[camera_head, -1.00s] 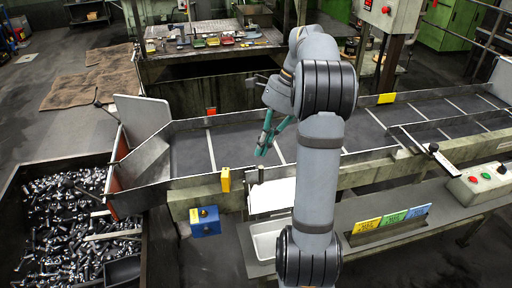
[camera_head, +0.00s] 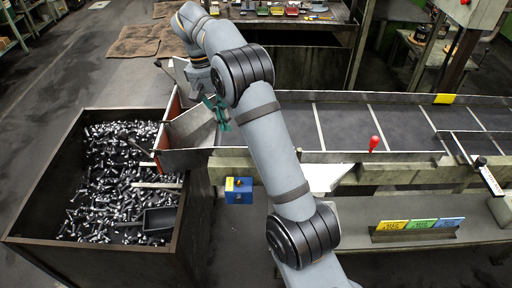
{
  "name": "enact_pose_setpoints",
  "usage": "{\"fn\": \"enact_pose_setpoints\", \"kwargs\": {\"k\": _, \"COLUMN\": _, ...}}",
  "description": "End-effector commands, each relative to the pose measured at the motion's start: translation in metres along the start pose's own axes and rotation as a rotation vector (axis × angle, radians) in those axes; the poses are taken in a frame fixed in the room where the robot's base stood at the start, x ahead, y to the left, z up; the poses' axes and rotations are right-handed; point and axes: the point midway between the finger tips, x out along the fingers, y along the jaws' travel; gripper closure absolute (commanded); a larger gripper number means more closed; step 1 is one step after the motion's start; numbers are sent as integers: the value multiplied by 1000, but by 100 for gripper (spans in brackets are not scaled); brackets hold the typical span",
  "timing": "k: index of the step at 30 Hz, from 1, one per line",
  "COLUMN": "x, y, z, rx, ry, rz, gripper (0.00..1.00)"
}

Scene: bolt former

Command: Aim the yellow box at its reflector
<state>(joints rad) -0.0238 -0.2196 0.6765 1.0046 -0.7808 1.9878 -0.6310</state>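The upright yellow box seen earlier on the near conveyor rail does not show now; my arm covers that stretch of rail. The small red piece seen earlier on the far rail, opposite the box, is also out of sight. A yellow plate (camera_head: 443,99) stands on the far rail at the right; I cannot tell whether it is a reflector. My gripper (camera_head: 217,113), with teal fingers, is over the left end of the conveyor (camera_head: 345,127), near the sloping metal chute. The fingers are partly hidden, and whether they are open cannot be told.
A bin of bolts (camera_head: 105,260) with a dark scoop (camera_head: 160,219) stands at the left. A blue box (camera_head: 238,190) hangs below the near rail. A red-knobbed lever (camera_head: 374,143) stands at that rail. Coloured cards (camera_head: 418,225) stand on the lower shelf at the right.

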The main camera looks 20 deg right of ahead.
Motion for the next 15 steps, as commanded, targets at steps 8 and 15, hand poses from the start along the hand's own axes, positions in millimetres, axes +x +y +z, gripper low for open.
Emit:
{"fn": "enact_pose_setpoints", "kwargs": {"k": 8, "x": -3, "y": 15, "z": 4, "rx": -628, "ry": -26, "rz": 43, "gripper": 100}}
{"fn": "enact_pose_setpoints", "kwargs": {"k": 15, "x": 4, "y": 14, "z": 4, "rx": -791, "ry": -30, "rz": 39, "gripper": 100}}
